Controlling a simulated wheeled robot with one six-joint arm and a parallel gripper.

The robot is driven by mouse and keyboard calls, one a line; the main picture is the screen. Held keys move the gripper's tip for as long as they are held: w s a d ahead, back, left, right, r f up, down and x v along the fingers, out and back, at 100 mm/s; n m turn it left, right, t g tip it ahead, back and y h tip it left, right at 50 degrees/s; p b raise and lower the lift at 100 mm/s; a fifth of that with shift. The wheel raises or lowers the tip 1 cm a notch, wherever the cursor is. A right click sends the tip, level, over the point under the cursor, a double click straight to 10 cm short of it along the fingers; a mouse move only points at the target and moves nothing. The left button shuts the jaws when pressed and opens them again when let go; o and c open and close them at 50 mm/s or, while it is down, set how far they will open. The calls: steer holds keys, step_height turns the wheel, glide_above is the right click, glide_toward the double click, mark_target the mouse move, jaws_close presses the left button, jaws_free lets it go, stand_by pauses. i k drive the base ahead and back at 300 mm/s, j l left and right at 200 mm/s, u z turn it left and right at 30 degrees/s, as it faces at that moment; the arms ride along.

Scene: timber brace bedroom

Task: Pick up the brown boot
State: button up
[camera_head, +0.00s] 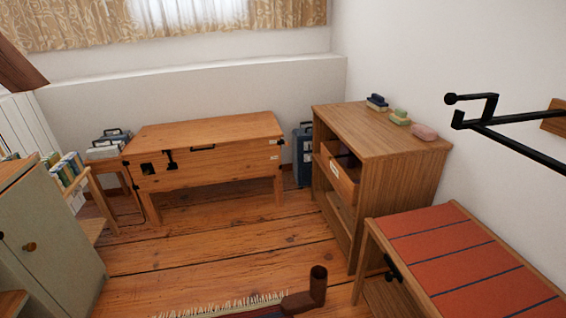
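The brown boot (317,287) stands on the floor at the bottom centre of the view, by the edge of a rug. Its shaft is upright and its foot points to the lower left. The foot reaches close to the bottom edge of the picture. My gripper is not in view.
A fringed rug (262,310) lies at the bottom edge. A wooden desk (205,165) stands at the back, a green cabinet (50,240) left. The plank floor between is clear.

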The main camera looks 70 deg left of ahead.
mark_target(305, 302)
steer(key=l+u, duration=0.1)
steer(key=u, duration=0.3)
steer(key=k+u, duration=0.1)
steer(key=u, duration=0.25)
steer(key=l+u, duration=0.1)
steer(key=u, duration=0.3)
steer(key=k+u, duration=0.15)
steer(key=u, duration=0.25)
